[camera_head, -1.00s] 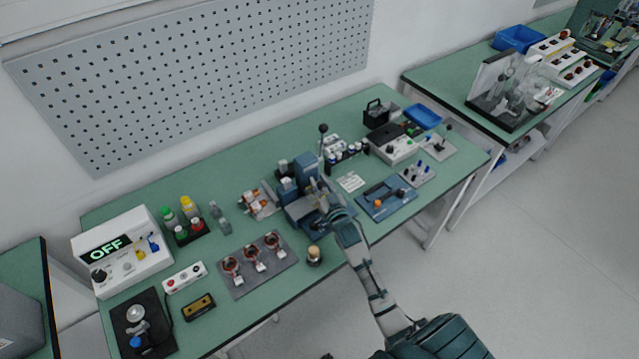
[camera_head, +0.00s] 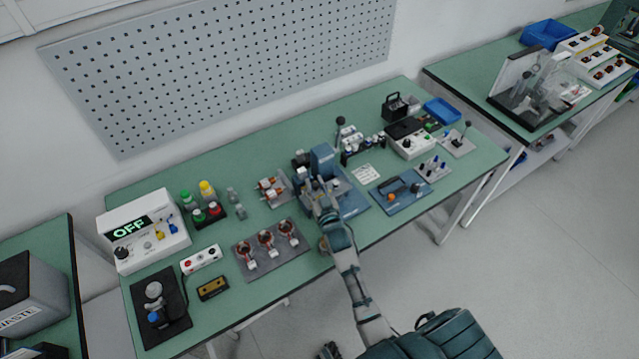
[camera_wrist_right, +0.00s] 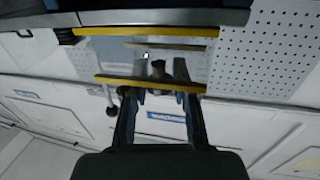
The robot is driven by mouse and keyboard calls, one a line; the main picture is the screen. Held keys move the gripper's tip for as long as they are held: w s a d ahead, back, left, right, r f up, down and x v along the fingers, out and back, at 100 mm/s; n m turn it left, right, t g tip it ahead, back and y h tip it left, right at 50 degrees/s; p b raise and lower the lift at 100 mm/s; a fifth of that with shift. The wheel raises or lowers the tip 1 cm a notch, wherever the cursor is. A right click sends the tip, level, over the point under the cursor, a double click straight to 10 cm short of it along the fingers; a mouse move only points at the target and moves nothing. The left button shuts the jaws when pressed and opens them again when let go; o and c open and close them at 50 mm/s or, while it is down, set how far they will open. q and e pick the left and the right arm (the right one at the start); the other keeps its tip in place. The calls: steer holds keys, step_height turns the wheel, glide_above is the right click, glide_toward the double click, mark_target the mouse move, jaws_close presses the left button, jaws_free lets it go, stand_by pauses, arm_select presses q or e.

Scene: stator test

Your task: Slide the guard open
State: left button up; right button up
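The blue test machine (camera_head: 322,160) stands in the middle of the bench in the camera_head view. In the right wrist view a see-through panel with yellow edge strips (camera_wrist_right: 150,83) spans the middle; it appears to be the guard. My right gripper (camera_head: 320,208) is at the front of the machine. In the right wrist view its fingers (camera_wrist_right: 160,72) reach up at the near yellow strip and stand apart. A small dark rounded part shows between them. Whether they touch the panel cannot be told. My left gripper is not in view.
Left of the machine lie a plate with three copper-wound parts (camera_head: 267,250) and a white tester reading OFF (camera_head: 145,230). Right of it is a blue fixture with an orange knob (camera_head: 400,192). The perforated wall board (camera_head: 220,70) is behind. Bare green bench lies between items.

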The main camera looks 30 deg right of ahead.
mark_target(316, 184)
steer(key=o, duration=0.3)
steer(key=shift+a+f, duration=0.15)
steer(key=shift+a, duration=0.15)
steer(key=shift+a+r, duration=0.25)
steer(key=shift+a, duration=0.45)
steer(key=shift+a+r, duration=0.15)
steer(key=shift+a, duration=0.05)
steer(key=shift+d, duration=1.1)
steer(key=r, duration=0.9)
steer(key=shift+a+r, duration=0.2)
steer(key=shift+a, duration=0.1)
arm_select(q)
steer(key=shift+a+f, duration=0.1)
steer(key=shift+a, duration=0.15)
arm_select(e)
steer(key=shift+d, duration=0.5)
